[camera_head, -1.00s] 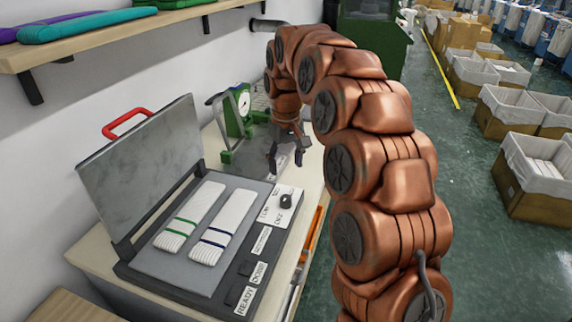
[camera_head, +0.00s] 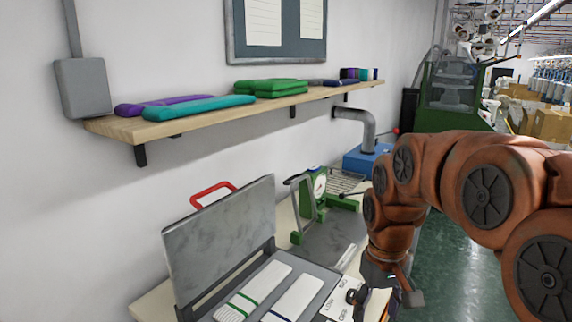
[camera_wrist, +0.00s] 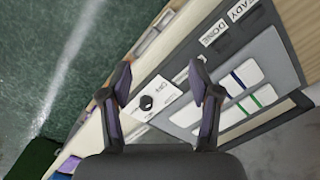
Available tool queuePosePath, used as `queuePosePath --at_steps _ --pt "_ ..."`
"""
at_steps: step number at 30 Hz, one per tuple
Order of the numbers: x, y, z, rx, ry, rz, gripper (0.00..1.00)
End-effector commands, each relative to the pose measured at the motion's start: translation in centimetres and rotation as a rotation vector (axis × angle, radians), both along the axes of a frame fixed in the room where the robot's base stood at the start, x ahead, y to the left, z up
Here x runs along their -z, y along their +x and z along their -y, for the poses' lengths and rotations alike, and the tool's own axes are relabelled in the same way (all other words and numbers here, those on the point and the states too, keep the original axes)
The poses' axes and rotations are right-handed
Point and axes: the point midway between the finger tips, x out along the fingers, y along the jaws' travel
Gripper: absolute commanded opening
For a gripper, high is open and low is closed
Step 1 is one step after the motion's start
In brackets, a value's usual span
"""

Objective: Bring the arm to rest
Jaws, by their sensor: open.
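My gripper (camera_head: 392,290) hangs at the front right of the workbench, with my copper arm reaching in from the right. In the wrist view its two fingers (camera_wrist: 162,92) are apart with nothing between them. Beyond them lies the press panel with a dark knob (camera_wrist: 147,102) on a white plate. The press (camera_head: 218,243) stands open, its grey lid raised. Two white folded knit pieces lie on its bed, one with a green stripe (camera_head: 255,288) and one with a blue stripe (camera_head: 294,299). The fingers appear apart from the panel.
A wall shelf (camera_head: 135,128) holds purple, teal and green folded pieces. A green dial scale (camera_head: 319,187) stands behind the press. A blue box with a grey pipe (camera_head: 366,158) is farther back. Green floor is open on the right.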

Motion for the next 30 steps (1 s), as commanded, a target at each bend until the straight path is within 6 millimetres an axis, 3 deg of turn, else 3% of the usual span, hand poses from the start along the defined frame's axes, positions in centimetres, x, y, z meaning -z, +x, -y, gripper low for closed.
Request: queuePosePath --at_steps 1,11,21,27,30 --pt "0.0 -1.6 0.1 0.006 -0.001 -0.006 0.62" --pt "1.6 -10.2 0.5 0.06 -0.013 -0.038 0.62" --pt "4.3 -19.1 1.1 0.136 -0.026 -0.076 0.62" --pt "5.6 -22.0 1.2 0.168 -0.029 -0.087 0.62" --pt "5.8 -22.6 1.2 0.175 -0.029 -0.088 0.62"
